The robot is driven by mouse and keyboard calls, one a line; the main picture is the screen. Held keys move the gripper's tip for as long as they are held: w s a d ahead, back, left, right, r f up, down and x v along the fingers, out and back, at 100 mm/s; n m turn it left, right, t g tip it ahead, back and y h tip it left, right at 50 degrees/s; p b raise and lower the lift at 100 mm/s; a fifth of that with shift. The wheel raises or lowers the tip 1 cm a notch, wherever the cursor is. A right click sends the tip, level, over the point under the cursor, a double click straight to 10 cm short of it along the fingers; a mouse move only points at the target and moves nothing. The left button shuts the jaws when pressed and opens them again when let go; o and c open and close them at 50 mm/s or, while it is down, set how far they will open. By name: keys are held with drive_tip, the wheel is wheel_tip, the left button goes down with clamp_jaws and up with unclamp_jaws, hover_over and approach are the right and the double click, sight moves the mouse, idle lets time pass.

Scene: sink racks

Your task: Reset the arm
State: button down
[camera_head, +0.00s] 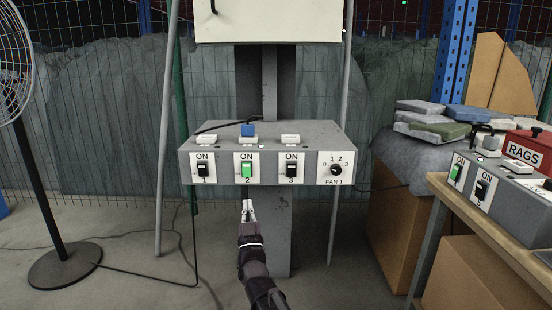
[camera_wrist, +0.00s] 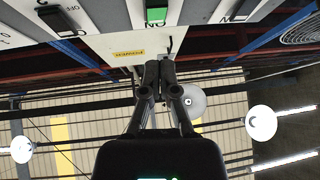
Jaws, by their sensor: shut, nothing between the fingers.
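My gripper (camera_head: 248,208) is shut and empty. In the head view it is just below the front of the grey switch box, under the green switch 2 (camera_head: 246,170), with a small gap that I cannot measure. My arm reaches up to it from the bottom of the picture. In the wrist view the closed fingers (camera_wrist: 160,72) point up towards the box, and the green switch (camera_wrist: 156,14) shows at the top edge, beyond the fingertips.
The switch box (camera_head: 222,160) also carries black switches 1 (camera_head: 203,172) and 3 (camera_head: 291,172) and a fan dial (camera_head: 336,170). A fan (camera_head: 62,262) stands at left. A wooden table (camera_head: 470,228) at right bears another switch box (camera_head: 520,203) and a red RAGS box (camera_head: 526,150).

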drive_tip(key=d+f+g+h+p, duration=0.1)
drive_tip(key=d+f+g+p, duration=0.6)
drive_tip(key=d+f+g, duration=0.6)
drive_tip(key=s+d+f+m+g+h+p, duration=0.2)
drive_tip(key=s+d+g, duration=0.4)
drive_tip(key=s, duration=0.3)
drive_tip(key=s+d+f+m+g+h+p, duration=0.1)
drive_tip(key=s+d+f+g+p, duration=0.15)
drive_tip(key=s+d+g, duration=0.55)
wheel_tip(320, 180, up, 38)
drive_tip(key=a+t+p, duration=0.1)
drive_tip(key=t+p, duration=0.1)
drive_tip(key=p, duration=3.5)
drive_tip(key=shift+s+a+p, duration=0.15)
drive_tip(key=shift+s+p, duration=0.2)
drive_tip(key=shift+s, duration=0.1)
drive_tip(key=shift+f, duration=0.1)
